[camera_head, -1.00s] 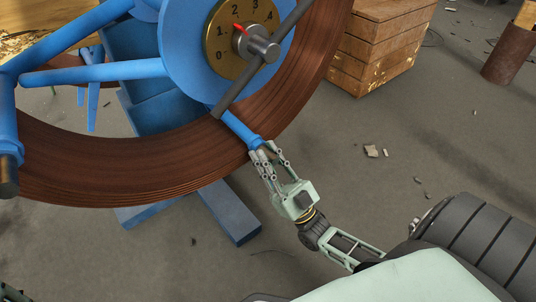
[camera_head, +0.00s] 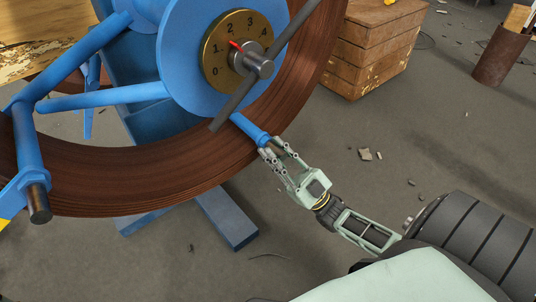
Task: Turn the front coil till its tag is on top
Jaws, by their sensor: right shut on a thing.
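The front coil (camera_head: 190,165) is a brown ring of wound pipe on a blue reel (camera_head: 185,45), cut off by the top and left picture edges. My right gripper (camera_head: 272,150) is shut on the end of a blue spoke (camera_head: 248,128) at the coil's lower right. A round brass dial (camera_head: 213,62) on the hub reads 0 to 4, with its red pointer between 1 and 2. A yellow patch (camera_head: 5,223) shows at the left edge; I cannot tell whether it is the tag. My left gripper is out of view.
A dark bar (camera_head: 228,106) crosses the front of the hub. Blue stand feet (camera_head: 230,220) rest on the grey floor below. A wooden crate (camera_head: 375,60) stands behind at the right, a rusty drum (camera_head: 492,62) farther right. Small rubble (camera_head: 365,154) lies on the open floor.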

